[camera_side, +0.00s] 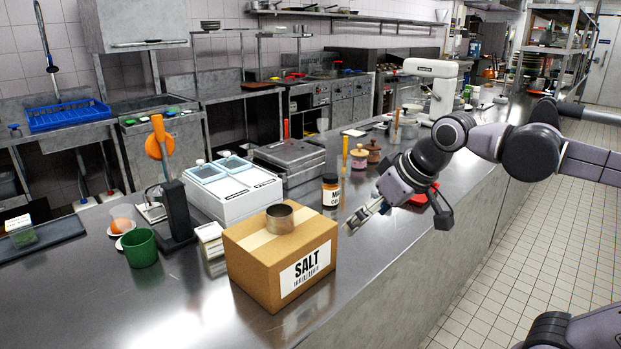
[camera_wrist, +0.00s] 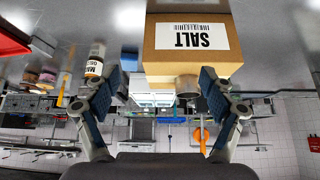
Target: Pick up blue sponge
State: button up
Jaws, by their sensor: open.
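My gripper (camera_side: 362,214) is open and empty above the steel counter (camera_side: 375,262), to the right of the cardboard SALT box (camera_side: 252,266). In the wrist view, which is upside down, my open gripper (camera_wrist: 161,80) has its two blue-padded fingers wide apart. The SALT box (camera_wrist: 190,62) shows beyond them. Nothing is between the pads.
A metal ring (camera_side: 280,217) sits on the SALT box. A labelled bottle (camera_side: 330,190) stands behind the gripper, left of a red item (camera_side: 424,196). A green cup (camera_side: 140,247), white blue-topped unit (camera_side: 232,190) and black stand (camera_side: 177,211) are left. The front counter is clear.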

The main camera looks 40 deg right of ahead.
jog(key=w+d+f+m+g, duration=0.1)
jog(key=w+d, duration=0.4)
jog(key=w, duration=0.7)
jog(key=w+d+f+m+g, duration=0.1)
jog(key=w+d, duration=0.5)
jog(key=w, duration=0.6)
jog(key=shift+h, duration=0.3)
jog(key=x, duration=0.3)
jog(key=s+x, duration=0.1)
jog(key=x, duration=0.6)
jog(key=shift+s+a+f, duration=0.25)
jog(key=shift+f, duration=0.4)
jog(key=shift+w+x, duration=0.2)
jog(key=shift+x, duration=2.55)
jog(key=shift+r, duration=0.1)
jog(key=shift+c, duration=0.3)
jog(key=c, duration=1)
